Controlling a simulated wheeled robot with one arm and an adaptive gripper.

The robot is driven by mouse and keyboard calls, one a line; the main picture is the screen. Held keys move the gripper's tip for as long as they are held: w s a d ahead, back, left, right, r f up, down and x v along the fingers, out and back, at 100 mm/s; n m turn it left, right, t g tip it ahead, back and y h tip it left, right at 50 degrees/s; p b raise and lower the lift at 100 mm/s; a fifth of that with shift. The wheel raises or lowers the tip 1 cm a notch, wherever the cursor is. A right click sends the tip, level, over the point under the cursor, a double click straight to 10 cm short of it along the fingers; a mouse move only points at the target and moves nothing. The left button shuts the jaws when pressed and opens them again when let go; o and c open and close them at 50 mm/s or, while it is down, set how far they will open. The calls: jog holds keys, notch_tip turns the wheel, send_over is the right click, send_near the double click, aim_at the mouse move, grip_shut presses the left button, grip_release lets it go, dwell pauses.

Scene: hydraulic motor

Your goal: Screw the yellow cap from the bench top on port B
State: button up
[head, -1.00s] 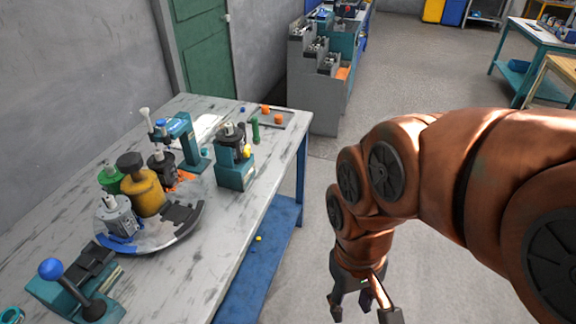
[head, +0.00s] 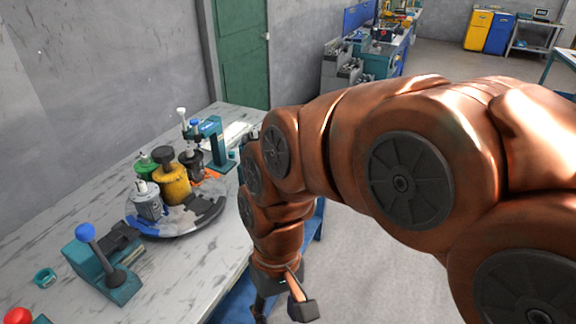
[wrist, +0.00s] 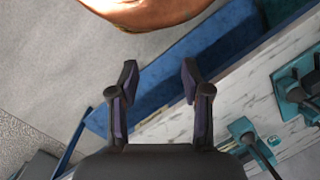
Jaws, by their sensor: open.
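My gripper (head: 281,306) is open and empty, off the bench's front edge. In the wrist view its fingers (wrist: 159,78) are spread above the floor and the blue lower shelf, with the bench at the right. I cannot make out the yellow cap in either current view. The teal stand with a motor that showed on the bench a second ago is now behind my arm in the head view. No port B marking is readable. The bench top (head: 75,208) shows left of my arm.
A round turntable (head: 180,233) carries a yellow-brown cylinder (head: 174,184), a grey motor (head: 146,203) and other parts. A teal press (head: 212,143) stands behind it. A teal lever fixture (head: 112,277) with a blue knob and a teal ring (head: 45,278) are nearer. Floor is clear at right.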

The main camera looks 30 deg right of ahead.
jog(key=w+a+r+m+y+b, duration=0.1)
jog(key=w+a+m+y, duration=0.25)
jog(key=w, duration=0.45)
jog(key=w+a+r+m+y, duration=0.2)
jog(key=w+a+y, duration=0.15)
jog(key=w, duration=0.45)
jog(key=w+d+m+t+y, duration=0.3)
jog(key=w+d+m+y, duration=0.25)
jog(key=w, duration=0.75)
jog(key=w+d+f+m+t+b, duration=0.1)
jog(key=w+d+f+m+t, duration=0.15)
jog(key=w+d, duration=0.35)
jog(key=w+d+f+m+t, duration=0.1)
jog(key=w+d+m+t, duration=0.35)
jog(key=d, duration=0.45)
jog(key=w+d+f+m+t+h+b, duration=0.1)
jog(key=d+f+m+t, duration=0.25)
jog(key=d, duration=0.65)
jog(key=w+d+f+m+t+h, duration=0.1)
jog(key=d+f+m+t, duration=0.3)
jog(key=d, duration=0.7)
jog(key=w+a+g+b, duration=0.1)
jog(key=w+a, duration=0.4)
jog(key=w, duration=0.1)
jog(key=shift+w+a+f, duration=0.3)
jog(key=shift+a+f, duration=0.05)
jog(key=shift+f, duration=0.05)
jog(key=shift+g, duration=0.25)
grip_shut()
